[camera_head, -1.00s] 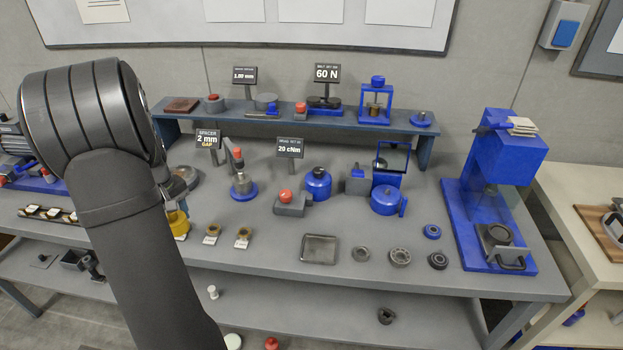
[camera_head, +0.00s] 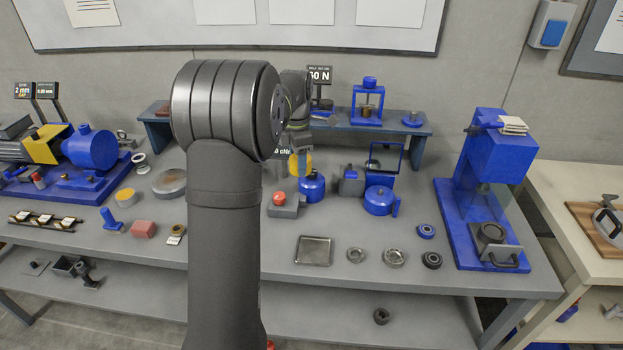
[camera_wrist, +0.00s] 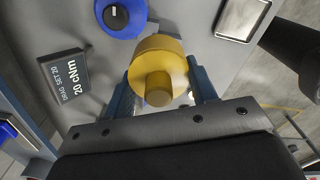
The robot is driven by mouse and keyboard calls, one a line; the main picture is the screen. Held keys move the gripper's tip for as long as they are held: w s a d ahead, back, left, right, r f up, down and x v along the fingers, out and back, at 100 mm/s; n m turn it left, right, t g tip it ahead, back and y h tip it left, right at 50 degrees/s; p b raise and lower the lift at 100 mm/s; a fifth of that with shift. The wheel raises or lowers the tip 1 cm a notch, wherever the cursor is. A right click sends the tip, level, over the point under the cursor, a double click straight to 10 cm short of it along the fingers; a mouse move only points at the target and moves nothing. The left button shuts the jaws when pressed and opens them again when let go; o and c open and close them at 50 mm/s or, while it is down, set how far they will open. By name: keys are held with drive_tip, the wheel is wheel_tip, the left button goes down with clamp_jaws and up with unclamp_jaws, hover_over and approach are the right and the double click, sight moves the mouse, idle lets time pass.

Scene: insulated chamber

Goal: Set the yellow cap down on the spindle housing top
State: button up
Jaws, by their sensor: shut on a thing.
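The yellow cap (camera_wrist: 158,62) is a stepped round piece with a smaller round boss facing the wrist camera. My gripper (camera_wrist: 162,85) is shut on it, with a blue finger on each side. In the head view the cap (camera_head: 300,163) hangs from my gripper (camera_head: 300,145), behind and above the red-topped grey block. A blue round pot with a black knob (camera_wrist: 120,15) lies just beyond the cap in the wrist view. I cannot tell for sure which part is the spindle housing. A blue machine with a yellow block (camera_head: 90,148) stands at the left.
The 20 cNm sign (camera_wrist: 68,80) stands close beside my gripper. A red-topped grey block (camera_head: 285,204) and a blue pot (camera_head: 312,185) are near. A metal tray (camera_head: 314,251) lies in front. A raised shelf (camera_head: 425,130) runs behind. A blue press (camera_head: 490,190) stands right.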

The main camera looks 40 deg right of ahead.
sight(309, 158)
drive_tip(key=s+d+r+n, duration=0.3)
drive_tip(key=s+d, duration=0.5)
drive_tip(key=d, duration=0.1)
drive_tip(key=shift+n, duration=0.3)
drive_tip(key=w+a+f, duration=0.1)
drive_tip(key=w+f, duration=0.1)
drive_tip(key=w, duration=0.1)
drive_tip(key=w+f, duration=0.2)
drive_tip(key=w, duration=0.2)
drive_tip(key=w+a+f, duration=0.1)
drive_tip(key=w+f, duration=0.1)
drive_tip(key=w, duration=0.1)
drive_tip(key=shift+w+a+f, duration=0.35)
drive_tip(key=shift+w, duration=0.05)
drive_tip(key=shift+w+f, duration=0.1)
drive_tip(key=shift+f, duration=1.95)
drive_tip(key=shift+f, duration=0.15)
drive_tip(key=o, duration=1)
drive_tip(key=shift+c, duration=0.2)
wheel_tip(309, 158, up, 12)
drive_tip(key=shift+r, duration=0.2)
